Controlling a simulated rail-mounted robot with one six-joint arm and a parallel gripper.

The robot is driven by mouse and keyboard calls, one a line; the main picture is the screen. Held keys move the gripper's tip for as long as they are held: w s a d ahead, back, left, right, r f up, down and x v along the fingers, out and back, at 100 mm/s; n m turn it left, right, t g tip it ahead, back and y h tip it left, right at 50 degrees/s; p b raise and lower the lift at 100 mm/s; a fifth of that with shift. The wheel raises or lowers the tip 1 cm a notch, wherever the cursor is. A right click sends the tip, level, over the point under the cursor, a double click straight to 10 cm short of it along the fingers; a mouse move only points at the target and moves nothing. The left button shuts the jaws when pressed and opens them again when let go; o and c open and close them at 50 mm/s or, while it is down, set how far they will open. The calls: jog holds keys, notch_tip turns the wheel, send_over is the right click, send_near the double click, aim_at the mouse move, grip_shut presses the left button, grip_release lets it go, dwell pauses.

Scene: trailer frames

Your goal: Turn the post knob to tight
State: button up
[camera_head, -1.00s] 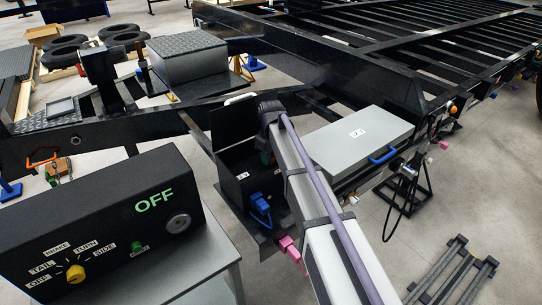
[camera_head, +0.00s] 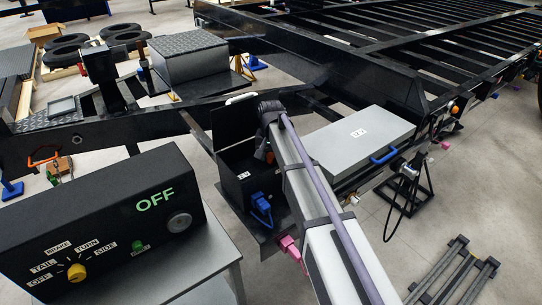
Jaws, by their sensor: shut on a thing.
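My arm runs up from the bottom edge to a dark joint above an open black box (camera_head: 238,188) at the trailer's front. The arm bends down there, and my gripper is hidden behind it and inside the box. A small reddish-brown part shows beside the arm at the box's opening; I cannot tell what it is. The post knob cannot be made out, and I cannot see how it is turned. The box's black lid (camera_head: 232,122) stands up behind the opening. A blue connector (camera_head: 261,206) is on the box's front.
A grey case (camera_head: 362,141) with a blue handle lies right of the arm. A black control panel (camera_head: 100,226) reading OFF, with a yellow knob (camera_head: 76,272), stands at the lower left. Trailer beams (camera_head: 330,72) run behind. Grey racks (camera_head: 455,272) lie on the floor at right.

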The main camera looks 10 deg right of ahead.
aim_at(271, 156)
jog(key=shift+m, duration=0.6)
jog(key=o, duration=0.9)
jog(key=shift+r, duration=0.1)
notch_tip(271, 156, up, 11)
jog(key=p, duration=1.1)
jog(key=shift+f, duration=0.2)
